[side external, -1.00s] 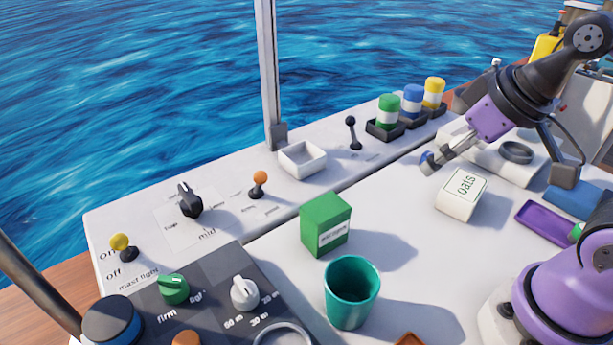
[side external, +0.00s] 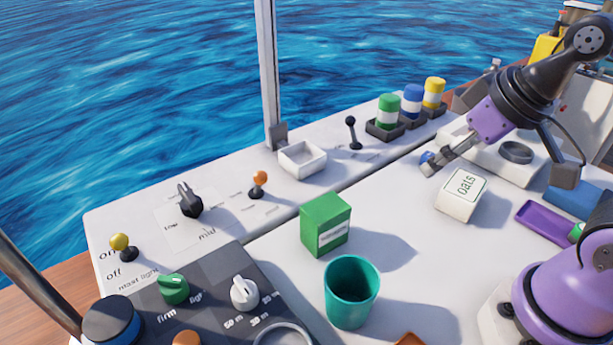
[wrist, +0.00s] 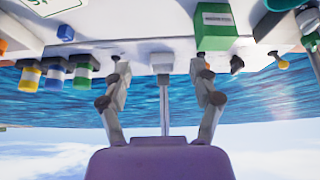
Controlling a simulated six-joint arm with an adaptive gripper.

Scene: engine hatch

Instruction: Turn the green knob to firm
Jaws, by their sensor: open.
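The green knob (side external: 174,289) sits on the dark panel at the lower left in the side view. The labels "firm" and "light" are printed beside it; the second is partly cut off from sight. The knob's pale pointer mark shows on its top. My gripper (side external: 440,163) is far from it, at the upper right, raised near the oats box (side external: 461,194). In the wrist view my gripper (wrist: 161,82) has its two fingers spread wide with nothing between them.
A green box (side external: 325,224) and a teal cup (side external: 352,292) stand between my gripper and the panel. An orange-topped lever (side external: 259,183) and a black knob (side external: 189,201) are on the back ledge.

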